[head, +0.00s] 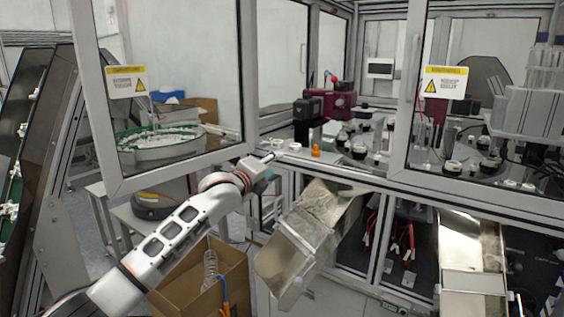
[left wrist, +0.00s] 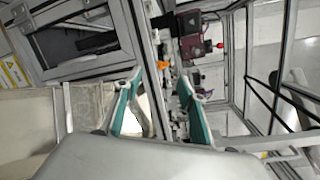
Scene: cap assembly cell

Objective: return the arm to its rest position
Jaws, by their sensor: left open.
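My left arm (head: 175,228) comes in from the lower left of the head view and reaches up toward the cell's front opening. My left gripper (head: 266,163) is at its end, small and partly hidden behind the wrist, just left of the cell's inner deck edge. In the left wrist view the two teal-padded fingers (left wrist: 164,85) stand wide apart, with nothing held between them. My right gripper is in neither view.
Framed glass doors (head: 120,172) with warning labels flank the opening. A metal chute (head: 300,240) slopes down right of the arm. An open cardboard box (head: 233,272) stands below it. A small orange part (head: 316,150) and several black-and-white parts are on the deck, near a dark red device (head: 341,104).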

